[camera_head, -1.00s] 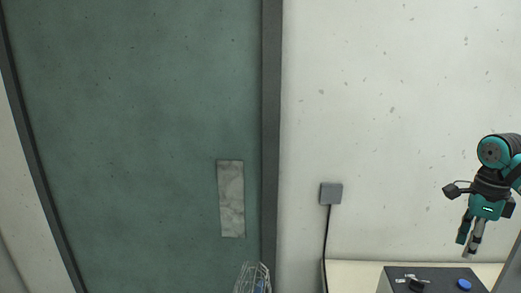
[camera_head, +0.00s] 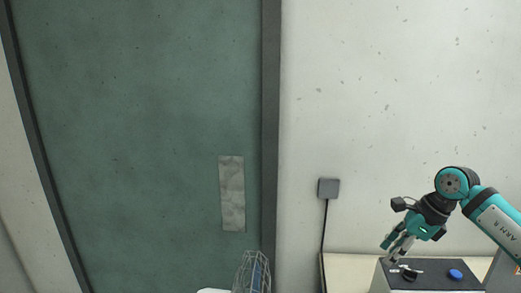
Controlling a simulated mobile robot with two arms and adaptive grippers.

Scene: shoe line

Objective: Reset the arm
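My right arm reaches in from the right edge. Its teal and black gripper (camera_head: 393,254) points down and to the left. The fingertips are over the back left part of a dark-topped box (camera_head: 436,272), near a black knob (camera_head: 411,274) and small pale marks or parts. I cannot tell whether the fingers touch the box or how far apart they are. A blue button (camera_head: 455,274) on the box lies right of the gripper. My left gripper is not in view.
A pale table (camera_head: 350,266) carries the box against the white wall. A grey wall socket (camera_head: 328,188) has a dark cable running down. A wire basket (camera_head: 247,274) is at the bottom middle. A green door (camera_head: 130,130) with a grey plate (camera_head: 232,193) fills the left.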

